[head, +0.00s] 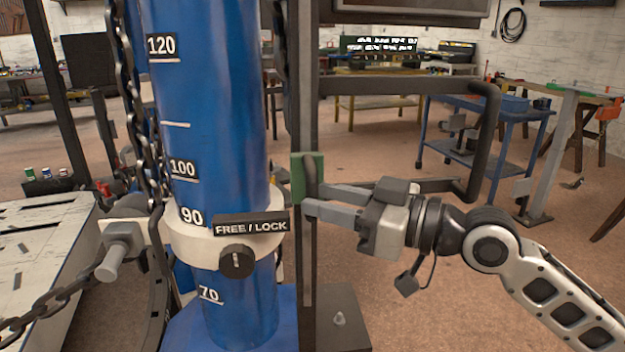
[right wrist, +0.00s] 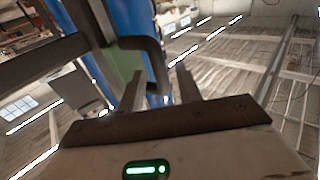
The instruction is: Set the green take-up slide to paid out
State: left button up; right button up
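The green take-up slide (head: 298,181) sits on a dark upright rail beside the blue column, roughly level with the 100 mark in the head view. A dark bar handle (head: 311,172) stands out from it. The green block (right wrist: 124,66) and its dark bent handle (right wrist: 155,58) also show in the right wrist view. My right gripper (head: 308,199) is at the slide, its fingers reaching in from the right around the lower part of the handle. Its fingers (right wrist: 160,86) are apart, with the handle's end between them and gaps visible. My left gripper is out of view.
The blue column (head: 225,120) carries a white collar (head: 195,240) with a FREE / LOCK plate (head: 251,224) and black knob (head: 237,261). A chain (head: 137,85) hangs at left. A dark bent tube frame (head: 488,130) stands behind my right gripper. Open floor lies right.

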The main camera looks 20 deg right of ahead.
jog(key=shift+x, duration=1.05)
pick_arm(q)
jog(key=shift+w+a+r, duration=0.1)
pick_arm(e)
jog(key=shift+w+a, duration=0.2)
jog(key=shift+a, duration=0.05)
